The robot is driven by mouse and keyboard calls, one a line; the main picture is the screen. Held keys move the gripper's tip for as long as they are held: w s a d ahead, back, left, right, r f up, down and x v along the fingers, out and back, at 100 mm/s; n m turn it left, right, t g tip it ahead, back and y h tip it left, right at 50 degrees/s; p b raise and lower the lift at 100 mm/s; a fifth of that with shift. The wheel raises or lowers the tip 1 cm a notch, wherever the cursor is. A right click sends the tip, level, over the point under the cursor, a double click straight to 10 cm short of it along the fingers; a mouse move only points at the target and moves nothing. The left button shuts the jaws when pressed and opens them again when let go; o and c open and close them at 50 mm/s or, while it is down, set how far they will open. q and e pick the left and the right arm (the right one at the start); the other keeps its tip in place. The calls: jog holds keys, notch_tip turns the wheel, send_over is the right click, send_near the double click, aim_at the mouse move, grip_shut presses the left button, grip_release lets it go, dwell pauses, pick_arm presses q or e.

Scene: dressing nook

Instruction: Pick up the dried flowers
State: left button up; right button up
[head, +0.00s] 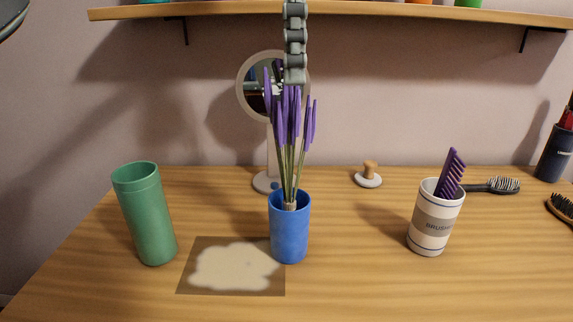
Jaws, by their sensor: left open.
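The dried flowers (290,120) are a bunch of purple lavender spikes on thin greenish stems. They stand upright in a blue cup (290,235) near the middle of the table, with the lower stems hidden inside it. My left gripper (295,72) comes down from the top edge, pointing downward. It is seen edge-on as a grey segmented finger, with its tip at the flower heads in the picture. It is open, and the flowers still stand in the cup. I cannot tell whether it touches them. My right gripper is not in view.
A round mirror (242,88) stands behind the flowers. A green cup (147,215) is at left, a patterned mat (190,288) beside the blue cup. A white cup (432,228) holding a purple comb (451,172) is at right, near a hairbrush (503,184). A shelf (380,13) runs above.

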aim_at(290, 117)
pick_arm(q)
jog(key=f, duration=0.5)
jog(key=f+b, duration=0.1)
jog(key=f, duration=0.1)
jog(key=shift+a+f, duration=0.25)
jog(key=shift+f, duration=0.05)
jog(key=shift+s, duration=0.1)
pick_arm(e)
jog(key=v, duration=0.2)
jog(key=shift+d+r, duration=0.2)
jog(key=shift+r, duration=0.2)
pick_arm(q)
jog(key=shift+c, duration=0.6)
jog(key=c, duration=1.3)
